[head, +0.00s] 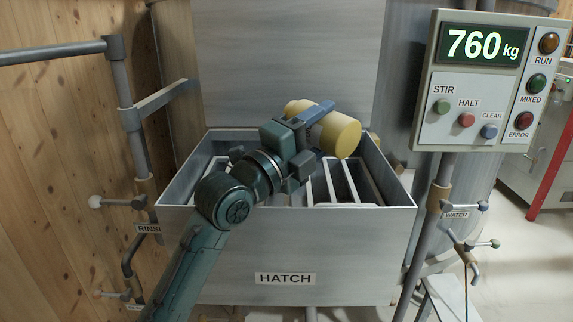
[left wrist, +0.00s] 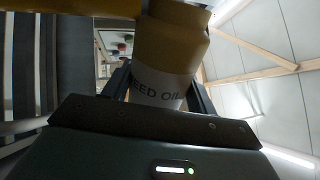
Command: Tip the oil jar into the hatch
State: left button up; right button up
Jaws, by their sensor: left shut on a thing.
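The oil jar (head: 341,136) is yellow and lies tilted on its side above the hatch (head: 285,235). In the left wrist view the jar (left wrist: 172,50) shows a white label, partly hidden, reading "EED OIL". My left gripper (head: 318,118) is shut on the jar around its middle, above the hatch opening. The hatch is an open grey metal box with bars across its mouth; my arm hides part of it. I cannot tell whether anything flows from the jar. My right gripper is not in view.
A control panel (head: 475,80) at the right reads 760 kg and has several buttons and lamps. A pipe stand (head: 122,100) with taps is at the left, and a WATER tap (head: 460,206) at the right. A grey metal sheet (head: 285,60) rises behind the hatch.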

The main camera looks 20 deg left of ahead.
pick_arm(q)
jog(key=shift+f+n+y+p, duration=0.1)
jog(key=shift+n+y+p, duration=0.2)
jog(key=shift+n, duration=0.4)
jog(key=shift+w+a+f+n+t+y, duration=0.1)
jog(key=shift+f+n+t+y, duration=0.1)
jog(key=shift+n, duration=0.35)
jog(key=shift+a+f+n+t+y, duration=0.1)
jog(key=shift+n+t, duration=0.1)
jog(key=shift+n, duration=0.35)
jog(key=shift+w+a+r+n+y, duration=0.2)
jog(key=shift+r+n+y, duration=0.3)
jog(key=shift+n, duration=0.7)
jog(key=shift+w+a+f+n+y, duration=0.1)
jog(key=shift+a+f+n+y, duration=0.15)
jog(key=shift+n, duration=0.45)
jog(key=shift+w+a+f+n+y, duration=0.15)
jog(key=shift+a+n, duration=0.1)
jog(key=shift+n, duration=0.45)
jog(key=shift+w+a+f+n+y, duration=0.1)
jog(key=shift+a+f+n+y, duration=0.15)
jog(key=shift+n, duration=0.45)
jog(key=shift+r, duration=0.15)
dwell(0.7)
